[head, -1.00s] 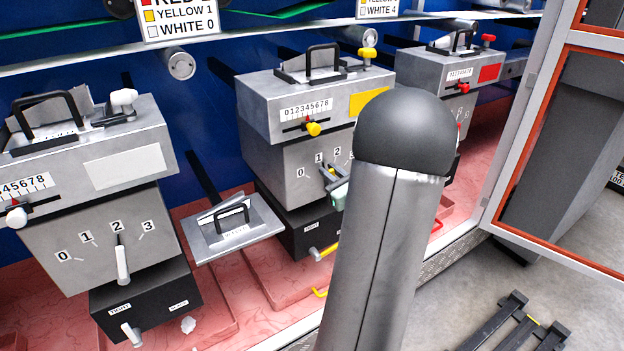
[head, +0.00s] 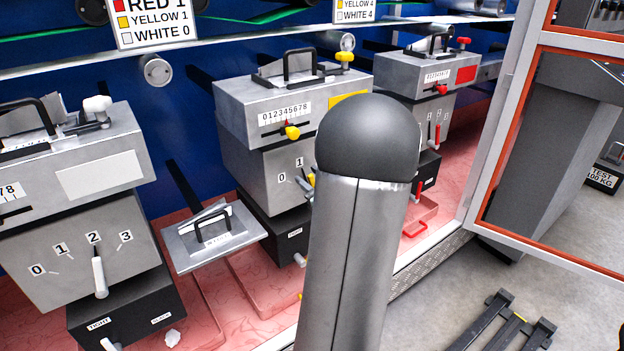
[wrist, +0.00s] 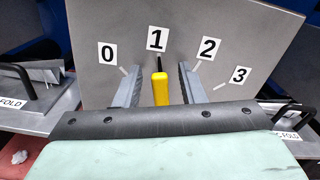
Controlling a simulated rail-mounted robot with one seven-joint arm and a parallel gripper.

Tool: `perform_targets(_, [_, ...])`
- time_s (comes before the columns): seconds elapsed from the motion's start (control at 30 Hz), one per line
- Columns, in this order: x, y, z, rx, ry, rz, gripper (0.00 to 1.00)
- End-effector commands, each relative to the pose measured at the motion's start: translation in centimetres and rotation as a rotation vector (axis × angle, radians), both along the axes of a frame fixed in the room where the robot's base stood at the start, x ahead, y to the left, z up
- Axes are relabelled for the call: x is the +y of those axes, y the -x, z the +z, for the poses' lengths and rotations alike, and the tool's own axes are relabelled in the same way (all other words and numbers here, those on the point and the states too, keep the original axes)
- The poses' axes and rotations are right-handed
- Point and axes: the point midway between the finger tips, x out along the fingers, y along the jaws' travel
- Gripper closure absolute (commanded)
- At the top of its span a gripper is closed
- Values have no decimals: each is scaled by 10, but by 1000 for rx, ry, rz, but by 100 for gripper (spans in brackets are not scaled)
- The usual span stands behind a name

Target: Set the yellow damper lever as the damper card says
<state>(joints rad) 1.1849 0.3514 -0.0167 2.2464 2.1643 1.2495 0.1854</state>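The yellow damper lever (wrist: 160,90) points up at mark 1 on a grey dial plate (wrist: 225,55) numbered 0 to 3. My gripper (wrist: 159,84) is open, with one finger on each side of the lever and a visible gap to each. In the head view, my arm hides the gripper and most of this dial; a bit of yellow (head: 311,180) shows at the arm's edge. A card (head: 154,22) at the top reads RED 1, YELLOW 1, WHITE 0. A second card (head: 355,10) shows YELLOW 4, WHITE 4, its top cut off. Neither card's heading is visible.
A unit with a white lever (head: 99,278) at 2 stands on the left, and one with a red lever (head: 437,135) on the right. A grey tray (head: 185,250) juts out between the left and middle units. An orange-edged frame (head: 535,95) stands right.

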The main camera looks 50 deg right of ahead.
Motion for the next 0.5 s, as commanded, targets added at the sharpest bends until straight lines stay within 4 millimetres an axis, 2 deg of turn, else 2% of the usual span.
perform_targets(0.13, [1,6,0,0,0,-2,64])
perform_targets(0.23, [5,19,1,2,1,-2,64])
perform_targets(0.5, [23,81,2,0,-1,-5,64])
